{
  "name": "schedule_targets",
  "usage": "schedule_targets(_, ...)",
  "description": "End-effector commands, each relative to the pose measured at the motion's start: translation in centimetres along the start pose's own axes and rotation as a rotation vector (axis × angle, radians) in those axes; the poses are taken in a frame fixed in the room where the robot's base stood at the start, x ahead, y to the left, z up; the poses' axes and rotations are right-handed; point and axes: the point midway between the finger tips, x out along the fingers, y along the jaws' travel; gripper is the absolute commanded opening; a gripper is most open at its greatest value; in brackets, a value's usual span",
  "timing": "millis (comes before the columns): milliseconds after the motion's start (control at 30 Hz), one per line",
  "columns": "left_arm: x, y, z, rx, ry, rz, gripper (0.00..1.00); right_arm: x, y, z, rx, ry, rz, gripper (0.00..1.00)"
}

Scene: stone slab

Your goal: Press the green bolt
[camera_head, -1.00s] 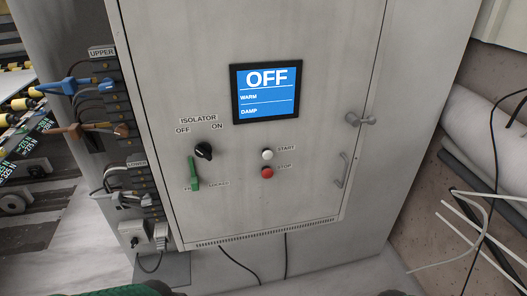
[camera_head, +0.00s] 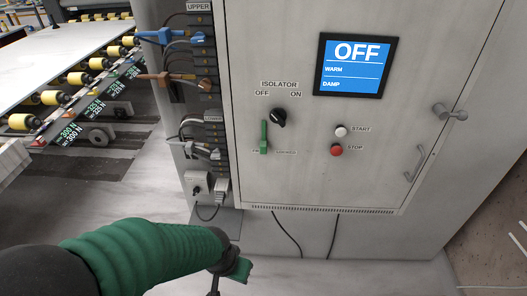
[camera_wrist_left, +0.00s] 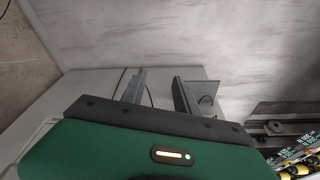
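The green bolt (camera_head: 264,137) is a small upright green bar on the grey cabinet door, below the ISOLATOR label. Lettering at its foot is only partly readable. The black isolator knob (camera_head: 278,118) is above it to the right. My left arm comes in low from the left in the head view, with its green wrist in front of the cabinet's foot, below and left of the bolt and apart from it. In the left wrist view my left gripper (camera_wrist_left: 158,88) has its two fingers apart with nothing held. The bolt does not show there. My right gripper is not in view.
The cabinet screen (camera_head: 354,65) reads OFF, WARM, DAMP. A white START button (camera_head: 341,131) and red STOP button (camera_head: 336,150) are right of the bolt. Blue and brown cable plugs stick out on the left side. A roller conveyor (camera_head: 75,95) stands further left.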

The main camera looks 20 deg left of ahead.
Motion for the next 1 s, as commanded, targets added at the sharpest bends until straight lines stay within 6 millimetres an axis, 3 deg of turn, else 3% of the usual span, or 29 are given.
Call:
schedule_targets(33, 0.0, 0.0, 0.0, 0.0, 0.0, 0.0, 0.36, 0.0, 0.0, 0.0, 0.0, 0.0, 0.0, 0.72)
schedule_targets(167, 0.1, -0.3, -0.6, -0.03, 0.022, -0.003, 0.19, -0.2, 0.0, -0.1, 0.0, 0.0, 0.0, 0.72)
schedule_targets(300, 0.5, -1.8, -4.3, -0.208, 0.164, -0.007, 0.01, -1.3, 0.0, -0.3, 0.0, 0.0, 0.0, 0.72)
schedule_targets(500, -0.2, -5.2, -12.6, -0.638, 0.53, 0.112, 0.0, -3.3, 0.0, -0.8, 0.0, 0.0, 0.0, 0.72)
schedule_targets(700, -4.0, -7.8, -18.4, -1.024, 0.855, 0.44, 0.0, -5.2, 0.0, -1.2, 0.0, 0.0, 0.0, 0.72)
schedule_targets(800, -6.5, -8.6, -19.8, -1.168, 0.962, 0.653, 0.0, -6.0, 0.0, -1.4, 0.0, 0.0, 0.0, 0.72)
schedule_targets(1000, -10.1, -9.4, -20.5, -1.314, 1.05, 0.961, 0.0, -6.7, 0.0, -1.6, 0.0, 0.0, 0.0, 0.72)
